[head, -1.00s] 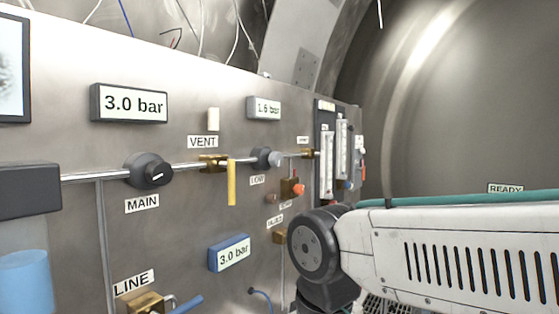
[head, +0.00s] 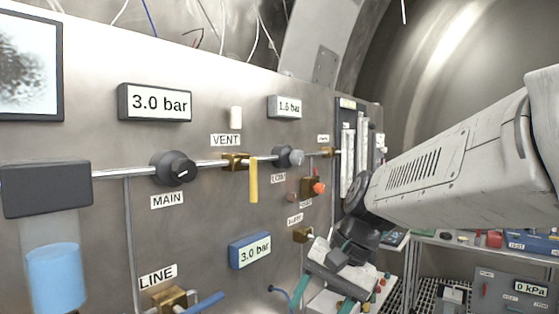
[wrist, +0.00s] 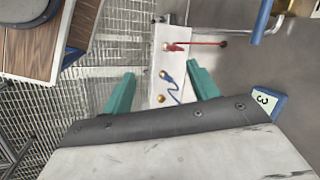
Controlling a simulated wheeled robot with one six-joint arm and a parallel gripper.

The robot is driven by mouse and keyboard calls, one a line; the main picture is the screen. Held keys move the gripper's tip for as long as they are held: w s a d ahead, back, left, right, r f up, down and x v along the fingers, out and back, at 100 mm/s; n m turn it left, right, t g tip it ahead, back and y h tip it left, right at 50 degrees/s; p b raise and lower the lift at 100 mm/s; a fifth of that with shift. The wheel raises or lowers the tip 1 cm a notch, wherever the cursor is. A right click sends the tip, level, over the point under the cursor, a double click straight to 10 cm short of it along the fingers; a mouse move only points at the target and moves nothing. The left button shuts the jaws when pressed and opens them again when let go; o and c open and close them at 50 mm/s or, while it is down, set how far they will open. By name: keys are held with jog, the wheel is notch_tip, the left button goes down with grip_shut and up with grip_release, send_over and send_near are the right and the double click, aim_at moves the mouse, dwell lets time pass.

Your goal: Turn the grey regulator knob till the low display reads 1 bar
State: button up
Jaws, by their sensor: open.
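The grey regulator knob (head: 289,157) sits on the pipe on the panel, right of the yellow vent lever (head: 254,180). The low display (head: 285,106) above it appears to read 1.6 bar. My gripper (head: 323,297) is low in front of the panel, below and to the right of the knob, apart from it. In the wrist view its two teal fingers (wrist: 160,75) are spread with nothing held between them. The knob is not in the wrist view.
The black main knob (head: 173,169) and a 3.0 bar display (head: 155,103) are further left. A blue-framed 3.0 bar display (head: 250,251) is below. A brass valve (head: 313,187) with a red knob is right of the regulator. Shelves (head: 470,243) stand at the right.

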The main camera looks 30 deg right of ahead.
jog(key=w+d+r+m+t+y, duration=0.2)
jog(key=w+d+r+m+t, duration=0.4)
jog(key=w+m, duration=0.3)
jog(key=m+t, duration=0.8)
jog(key=m, duration=0.7)
send_near(300, 159)
jog(key=w, duration=0.2)
jog(key=x, duration=0.7)
jog(key=shift+w+a, duration=0.1)
jog(key=shift+a, duration=0.15)
jog(key=c, duration=1)
